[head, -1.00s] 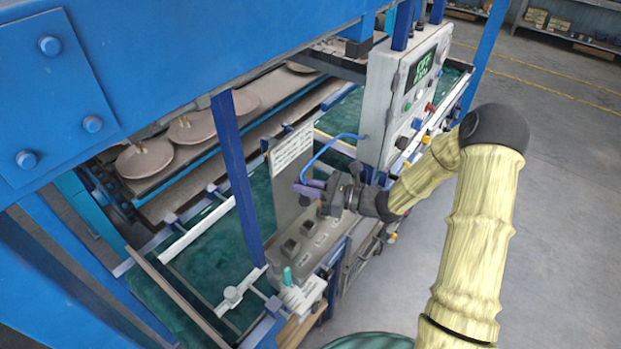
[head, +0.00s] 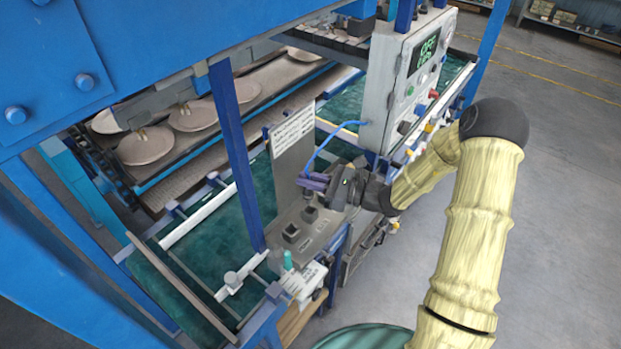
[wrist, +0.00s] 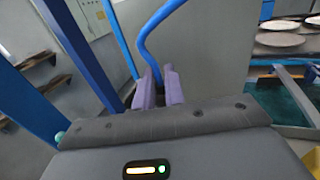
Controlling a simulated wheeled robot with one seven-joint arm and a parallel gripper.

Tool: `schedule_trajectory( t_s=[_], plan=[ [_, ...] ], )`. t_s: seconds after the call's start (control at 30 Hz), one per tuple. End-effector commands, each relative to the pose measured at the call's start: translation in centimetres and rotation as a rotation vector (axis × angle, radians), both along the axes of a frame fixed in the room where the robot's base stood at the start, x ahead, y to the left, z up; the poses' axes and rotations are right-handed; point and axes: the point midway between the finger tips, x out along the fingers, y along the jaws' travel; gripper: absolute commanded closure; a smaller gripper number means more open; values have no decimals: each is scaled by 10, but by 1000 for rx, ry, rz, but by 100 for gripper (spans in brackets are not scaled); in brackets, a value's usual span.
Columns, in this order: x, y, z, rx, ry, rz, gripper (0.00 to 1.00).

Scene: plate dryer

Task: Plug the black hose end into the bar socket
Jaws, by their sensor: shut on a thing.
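My gripper (head: 314,183), with purple fingertips, is shut on the end of a blue hose (head: 325,147) above the grey bar (head: 322,232). The black hose end (head: 310,196) shows as a small dark piece just below the fingertips. A dark socket (head: 291,232) stands on the bar in front of it, and another dark socket (head: 309,214) lies almost directly under the hose end. I cannot tell whether hose end and socket touch. In the wrist view the blue hose (wrist: 146,40) curves down between the purple fingers (wrist: 158,88); they hide the hose end.
A control box (head: 405,85) with a green display stands behind the gripper. A blue post (head: 234,160) rises left of the bar. A white sign plate (head: 292,133) stands behind it. A teal-tipped fitting (head: 288,262) is at the front. Plates (head: 146,147) lie at the left.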

Motion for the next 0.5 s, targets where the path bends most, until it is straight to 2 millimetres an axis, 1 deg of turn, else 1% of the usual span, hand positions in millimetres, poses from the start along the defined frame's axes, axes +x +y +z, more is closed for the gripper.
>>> schedule_trajectory(
  t_s=[0.03, 0.5],
  plan=[
    [0, 0, -4, 0, 0, -1, 100],
    [1, -4, -27, 0, -1, -7, 100]
  ],
)
